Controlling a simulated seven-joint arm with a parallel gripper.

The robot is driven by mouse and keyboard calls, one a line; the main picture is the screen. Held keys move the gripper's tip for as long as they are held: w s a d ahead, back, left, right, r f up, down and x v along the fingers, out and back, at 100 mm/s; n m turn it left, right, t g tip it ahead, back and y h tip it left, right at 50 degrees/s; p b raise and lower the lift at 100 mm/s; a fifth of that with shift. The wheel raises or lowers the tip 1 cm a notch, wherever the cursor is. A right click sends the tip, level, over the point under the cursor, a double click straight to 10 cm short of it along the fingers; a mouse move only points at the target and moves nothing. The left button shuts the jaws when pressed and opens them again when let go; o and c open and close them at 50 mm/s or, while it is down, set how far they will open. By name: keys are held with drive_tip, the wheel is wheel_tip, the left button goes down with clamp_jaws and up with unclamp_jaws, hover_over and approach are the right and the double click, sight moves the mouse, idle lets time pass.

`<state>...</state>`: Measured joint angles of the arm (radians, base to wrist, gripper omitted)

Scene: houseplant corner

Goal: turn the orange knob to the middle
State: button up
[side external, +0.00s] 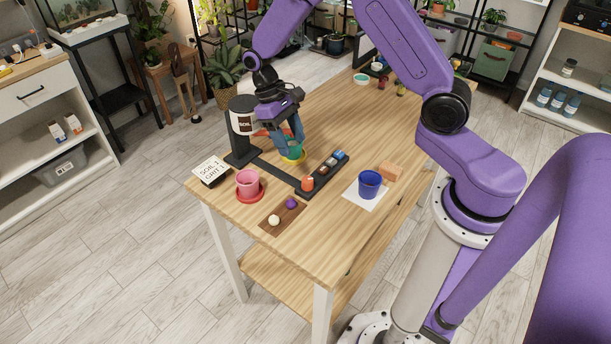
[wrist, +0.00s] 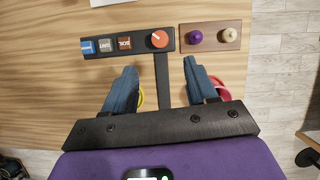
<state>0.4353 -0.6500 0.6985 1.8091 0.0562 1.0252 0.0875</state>
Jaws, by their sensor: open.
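The orange knob (side external: 307,183) sits at the near end of a black control strip (side external: 313,191). In the wrist view the knob (wrist: 160,39) is at the strip's right end, beside brown, grey and blue tiles. It bears a pale mark whose exact direction is too small to read. My gripper (side external: 288,147) is open and empty above the table, left of the strip. In the wrist view my gripper (wrist: 161,66) has its fingers spread apart, with the knob beyond the fingertips, untouched.
A yellow saucer (side external: 293,157) is under the fingers. A pink pot (side external: 248,182), a ball board (side external: 272,225) and a blue pot (side external: 369,184) stand nearby.

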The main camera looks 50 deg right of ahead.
sight(307, 179)
drive_tip(key=x, duration=1.1)
drive_tip(key=shift+f, duration=0.3)
drive_tip(key=shift+c, duration=0.3)
drive_tip(key=c, duration=1)
